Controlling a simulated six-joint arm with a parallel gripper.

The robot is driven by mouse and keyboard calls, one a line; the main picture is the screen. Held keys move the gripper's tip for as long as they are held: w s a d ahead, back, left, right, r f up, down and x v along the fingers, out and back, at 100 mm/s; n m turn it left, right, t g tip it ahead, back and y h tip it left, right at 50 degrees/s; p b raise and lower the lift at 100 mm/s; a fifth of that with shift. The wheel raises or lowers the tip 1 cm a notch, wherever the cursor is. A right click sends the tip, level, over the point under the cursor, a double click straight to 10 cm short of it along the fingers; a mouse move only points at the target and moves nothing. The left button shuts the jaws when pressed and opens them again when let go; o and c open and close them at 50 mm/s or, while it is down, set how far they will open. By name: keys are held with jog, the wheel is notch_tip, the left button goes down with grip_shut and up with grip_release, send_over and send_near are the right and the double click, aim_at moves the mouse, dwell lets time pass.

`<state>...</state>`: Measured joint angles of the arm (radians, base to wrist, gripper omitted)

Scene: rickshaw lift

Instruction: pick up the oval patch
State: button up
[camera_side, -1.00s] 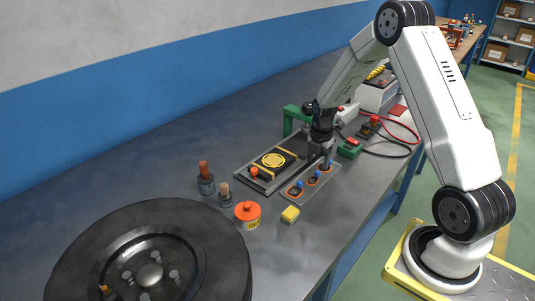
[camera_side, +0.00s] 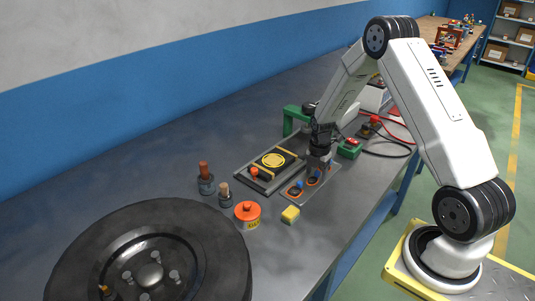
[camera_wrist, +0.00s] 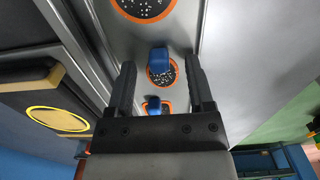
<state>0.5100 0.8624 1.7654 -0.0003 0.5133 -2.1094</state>
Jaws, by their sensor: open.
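A grey tray (camera_side: 288,200) holds a row of dark speckled patches with orange rims and blue tabs. In the wrist view the middle patch (camera_wrist: 152,77) looks oval, with its blue tab (camera_wrist: 160,60) standing up. A larger, rounder patch (camera_wrist: 145,8) is cut off at the top, and another patch (camera_wrist: 144,106) is partly hidden by my gripper body. My gripper (camera_wrist: 160,70) is open and empty, with one finger on each side of the middle patch's tab. In the side view my gripper (camera_side: 317,171) hangs low over the tray and hides part of the row.
A yellow cube (camera_side: 290,214), an orange tin (camera_side: 247,215) and a large wheel (camera_side: 200,235) are nearer. A green box (camera_side: 349,149) with cables stands right.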

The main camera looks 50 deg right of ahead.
grip_shut()
jog(key=shift+r, duration=0.1)
jog(key=shift+r, duration=0.7)
jog(key=s+a+r, duration=0.2)
jog(key=s+r, duration=0.3)
jog(key=s, duration=0.1)
jog(key=s+a+r, duration=0.3)
jog(key=s+r, duration=0.3)
jog(key=shift+s+a+r, duration=0.2)
jog(key=shift+s+a, duration=0.1)
jog(key=shift+s, duration=0.1)
dwell(0.4)
